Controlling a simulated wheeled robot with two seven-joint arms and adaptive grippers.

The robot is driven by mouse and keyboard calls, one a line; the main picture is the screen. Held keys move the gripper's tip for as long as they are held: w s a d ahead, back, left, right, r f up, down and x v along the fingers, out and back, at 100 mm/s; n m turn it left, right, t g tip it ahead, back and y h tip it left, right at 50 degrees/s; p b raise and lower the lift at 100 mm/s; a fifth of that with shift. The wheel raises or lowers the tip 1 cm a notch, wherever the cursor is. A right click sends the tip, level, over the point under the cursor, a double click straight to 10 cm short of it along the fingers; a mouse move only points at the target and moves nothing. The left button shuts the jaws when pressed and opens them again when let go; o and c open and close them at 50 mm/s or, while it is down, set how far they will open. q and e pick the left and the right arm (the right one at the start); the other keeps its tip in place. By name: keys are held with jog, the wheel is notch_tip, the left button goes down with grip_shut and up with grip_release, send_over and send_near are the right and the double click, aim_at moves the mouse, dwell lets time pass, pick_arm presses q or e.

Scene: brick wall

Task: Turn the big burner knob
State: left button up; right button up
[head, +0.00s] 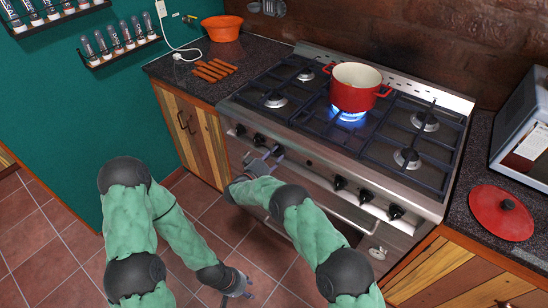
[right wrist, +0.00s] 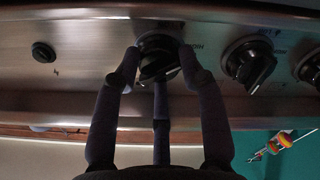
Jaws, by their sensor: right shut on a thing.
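My right gripper (head: 268,160) is at the left half of the stove's front panel. In the right wrist view, its fingers (right wrist: 160,66) are shut around a black knob (right wrist: 160,46), one fingertip on each side and a third finger below. A blue flame (head: 348,115) burns on the middle burner under a red pot (head: 354,92).
Other knobs (head: 340,182) line the stove front; a neighbouring knob (right wrist: 248,62) and a small button (right wrist: 43,52) flank the held one. An oven handle (head: 325,205) runs below. A red lid (head: 502,212) lies on the right counter, an orange bowl (head: 222,28) on the left.

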jog(key=m+b, duration=0.1)
jog(key=m, duration=0.3)
jog(key=shift+w+r+m+b, duration=0.1)
jog(key=shift+m+b, duration=0.2)
jog(key=shift+b, duration=0.1)
jog(key=m+b, duration=0.1)
jog(key=m, duration=0.2)
jog(key=shift+m+b, duration=0.3)
jog(key=shift+m, duration=0.1)
jog(key=m+b, duration=0.1)
jog(key=m, duration=0.2)
jog(key=shift+m+b, duration=0.3)
jog(key=m+b, duration=0.2)
jog(key=m, duration=0.5)
jog(key=shift+d, duration=0.1)
jog(key=m, duration=0.5)
jog(key=shift+m, duration=0.4)
jog(key=shift+f, duration=0.2)
jog(key=o, duration=0.9)
jog(key=shift+d, duration=0.1)
